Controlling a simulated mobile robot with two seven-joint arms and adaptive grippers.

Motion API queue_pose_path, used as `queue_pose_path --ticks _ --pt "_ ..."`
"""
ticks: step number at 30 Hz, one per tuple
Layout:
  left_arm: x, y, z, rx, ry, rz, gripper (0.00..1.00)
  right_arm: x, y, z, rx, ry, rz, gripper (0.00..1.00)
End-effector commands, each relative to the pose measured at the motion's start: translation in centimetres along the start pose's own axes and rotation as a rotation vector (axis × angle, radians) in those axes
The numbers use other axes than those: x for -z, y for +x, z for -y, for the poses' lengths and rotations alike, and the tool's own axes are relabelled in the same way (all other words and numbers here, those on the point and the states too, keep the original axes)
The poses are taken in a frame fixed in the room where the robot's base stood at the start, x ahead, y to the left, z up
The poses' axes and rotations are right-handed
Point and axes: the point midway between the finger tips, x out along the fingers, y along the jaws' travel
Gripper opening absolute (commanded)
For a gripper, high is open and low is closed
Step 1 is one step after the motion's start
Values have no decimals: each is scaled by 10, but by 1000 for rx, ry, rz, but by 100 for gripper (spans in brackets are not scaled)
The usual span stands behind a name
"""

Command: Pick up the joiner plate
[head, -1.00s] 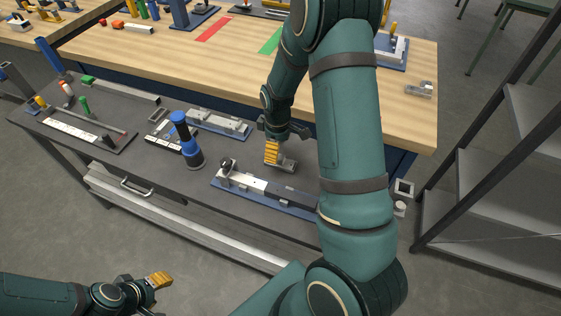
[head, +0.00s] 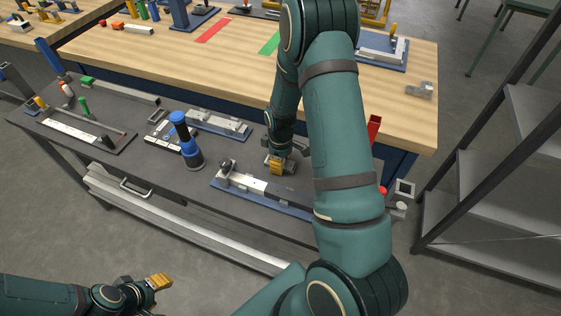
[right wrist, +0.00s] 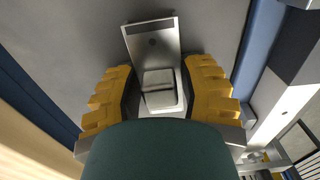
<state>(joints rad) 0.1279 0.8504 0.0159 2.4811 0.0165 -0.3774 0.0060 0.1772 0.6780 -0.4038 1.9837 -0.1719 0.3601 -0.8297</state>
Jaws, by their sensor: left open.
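A silver metal plate with a hole and a raised block, which I take for the joiner plate (right wrist: 157,40), lies on the dark bench under my right gripper. In the head view only a bit of it (head: 290,167) shows beside the fingers. My right gripper (right wrist: 160,78) has its yellow fingers on either side of the raised block, with narrow gaps showing, so it looks open around it. In the head view the right gripper (head: 277,164) is partly hidden by my own arm. My left gripper (head: 161,283) is open and empty at the lower left, away from the bench.
A blue fixture with a grey rail (head: 240,182) lies just in front of the right gripper. A blue-and-black upright tool (head: 185,140) stands to its left, and another blue-based fixture (head: 217,124) lies behind. The wooden table (head: 240,60) is beyond; a grey shelf (head: 500,180) stands right.

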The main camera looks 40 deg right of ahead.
Motion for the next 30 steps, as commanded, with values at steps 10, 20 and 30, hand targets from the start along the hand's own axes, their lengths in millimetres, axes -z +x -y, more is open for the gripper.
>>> queue_pose_path --ticks 10,20,30 --pt "0 0 0 0 0 0 47 0 0 0 0 0 0 3" --pt "1 -6 -2 -1 0 0 47 1 -47 0 -3 0 -4 2" --pt "2 -12 -4 -3 0 0 47 1 -96 2 0 -4 -1 2"
